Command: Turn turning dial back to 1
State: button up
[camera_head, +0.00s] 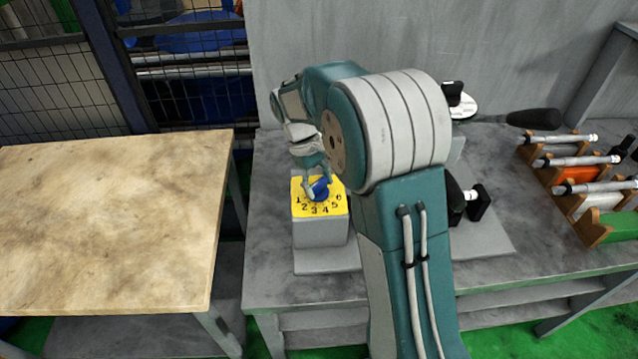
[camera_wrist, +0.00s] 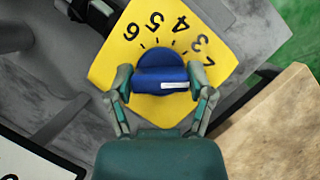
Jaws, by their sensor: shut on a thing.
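The turning dial is a blue knob (camera_head: 320,188) on a yellow plate numbered 1 to 6 (camera_head: 318,206), on top of a grey block. In the wrist view the blue knob (camera_wrist: 160,66) sits between the two fingertips of my gripper (camera_wrist: 161,80), which is shut on it from both sides. A white mark on the knob lies at its right side, towards the right finger. On the yellow plate (camera_wrist: 115,62) the 6, 5, 4 and 3 are readable. The 2 is partly visible; the 1 is hidden near the right finger. My gripper (camera_head: 318,182) comes down from above in the head view.
The grey workbench (camera_head: 270,285) carries the dial block. A wooden table (camera_head: 110,220) stands at the left across a gap. A rack with several pen-like tools (camera_head: 570,175) stands at the right. A black handle (camera_head: 533,118) lies behind my arm.

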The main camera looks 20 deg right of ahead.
jog(key=m+y, duration=0.1)
jog(key=m, duration=0.4)
jog(key=shift+w+a+y, duration=0.1)
jog(key=shift+w+y, duration=0.05)
jog(key=shift+y, duration=0.25)
dwell(0.3)
jog(key=o, duration=1.1)
jog(key=shift+r, duration=0.15)
jog(key=v, duration=1.1)
jog(key=shift+w+r, duration=0.2)
jog(key=shift+w, duration=0.25)
